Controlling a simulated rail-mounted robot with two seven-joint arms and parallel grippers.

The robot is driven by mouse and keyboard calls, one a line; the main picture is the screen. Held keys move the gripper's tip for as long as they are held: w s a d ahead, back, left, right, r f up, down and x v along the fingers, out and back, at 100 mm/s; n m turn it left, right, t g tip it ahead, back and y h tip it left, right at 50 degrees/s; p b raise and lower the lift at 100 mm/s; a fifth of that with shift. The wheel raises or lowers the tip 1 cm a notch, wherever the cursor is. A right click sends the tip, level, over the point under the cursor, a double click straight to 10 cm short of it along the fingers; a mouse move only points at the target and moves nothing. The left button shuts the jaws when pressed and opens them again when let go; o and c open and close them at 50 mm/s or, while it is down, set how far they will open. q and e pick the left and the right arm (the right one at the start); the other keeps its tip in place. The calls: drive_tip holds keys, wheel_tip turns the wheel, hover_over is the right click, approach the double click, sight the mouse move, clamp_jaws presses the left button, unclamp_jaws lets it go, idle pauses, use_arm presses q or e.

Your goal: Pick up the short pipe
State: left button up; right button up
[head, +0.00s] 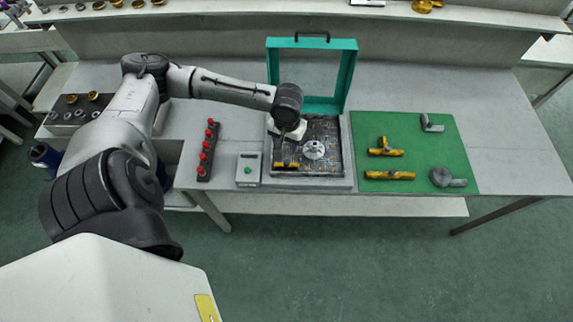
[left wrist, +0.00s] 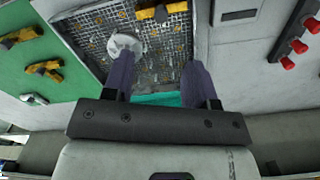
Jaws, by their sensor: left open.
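A short yellow pipe (head: 288,165) lies in the mesh-floored tray (head: 348,172), near its front left. It also shows at the top of the left wrist view (left wrist: 162,10). A grey round flanged part (head: 314,150) stands to its right in the tray. My left gripper (head: 285,150) is over the tray. In the left wrist view its two fingers (left wrist: 157,68) are apart with nothing between them, and the yellow pipe lies beyond their tips. The finger tips are small and partly hidden in the head view. My right gripper is not in view.
A green mat (head: 460,150) at right holds a yellow tee (head: 385,149), a yellow straight pipe (head: 390,175) and grey fittings. A teal frame (head: 350,75) stands upright behind the tray. A button box (head: 249,169) and a red-knobbed strip (head: 207,150) lie left.

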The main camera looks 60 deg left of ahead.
use_arm(q)
drive_tip(key=b, duration=0.1)
hover_over(286, 161)
wheel_tip(286, 161, down, 8)
drive_tip(key=shift+d+r, duration=0.15)
drive_tip(key=shift+r, duration=0.05)
wheel_tip(286, 161, down, 3)
drive_tip(key=shift+f+b, duration=0.1)
drive_tip(key=shift+b, duration=0.2)
drive_tip(key=shift+f, duration=0.55)
clamp_jaws()
